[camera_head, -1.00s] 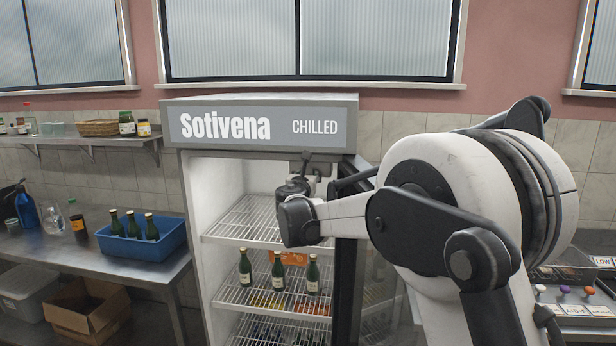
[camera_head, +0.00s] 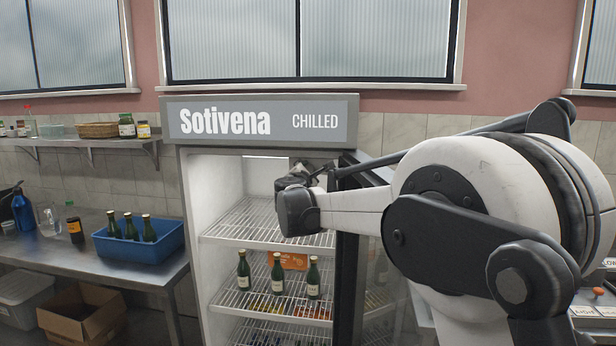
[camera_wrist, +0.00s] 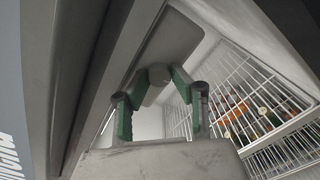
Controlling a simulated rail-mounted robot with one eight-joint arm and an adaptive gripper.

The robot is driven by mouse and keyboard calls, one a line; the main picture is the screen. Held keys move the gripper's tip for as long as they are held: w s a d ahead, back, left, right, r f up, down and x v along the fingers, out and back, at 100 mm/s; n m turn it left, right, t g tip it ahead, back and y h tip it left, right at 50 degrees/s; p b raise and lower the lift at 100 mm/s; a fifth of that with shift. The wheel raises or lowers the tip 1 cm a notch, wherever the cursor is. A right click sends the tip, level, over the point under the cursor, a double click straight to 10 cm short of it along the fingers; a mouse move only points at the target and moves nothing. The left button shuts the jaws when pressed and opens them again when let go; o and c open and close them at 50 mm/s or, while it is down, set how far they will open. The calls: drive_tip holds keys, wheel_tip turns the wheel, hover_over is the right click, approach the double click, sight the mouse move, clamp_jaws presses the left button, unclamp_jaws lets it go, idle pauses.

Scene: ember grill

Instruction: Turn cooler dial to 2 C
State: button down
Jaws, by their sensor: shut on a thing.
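The cooler (camera_head: 260,97) stands open, with a sign reading "Sotivena CHILLED" across its top. My gripper (camera_wrist: 160,84) is up inside its upper right part, under the sign. In the wrist view its two green-padded fingers are closed around a small round grey dial (camera_wrist: 158,73) on a grey panel (camera_wrist: 178,38). The fingers touch it from both sides. The dial's markings and pointer cannot be read here. In the head view my wrist hides the dial and most of my gripper.
Wire shelves (camera_head: 250,219) with green bottles (camera_head: 278,272) lie below my wrist. The cooler's dark-framed door (camera_head: 349,270) is close to my arm at the right. A blue crate (camera_head: 139,243) of bottles sits on the steel table at the left.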

drive_tip(key=shift+m+b, duration=0.35)
drive_tip(key=shift+m, duration=0.75)
drive_tip(key=c, duration=1.5)
unclamp_jaws()
drive_tip(key=shift+o, duration=0.2)
drive_tip(key=s, duration=0.8)
drive_tip(key=shift+a, duration=0.35)
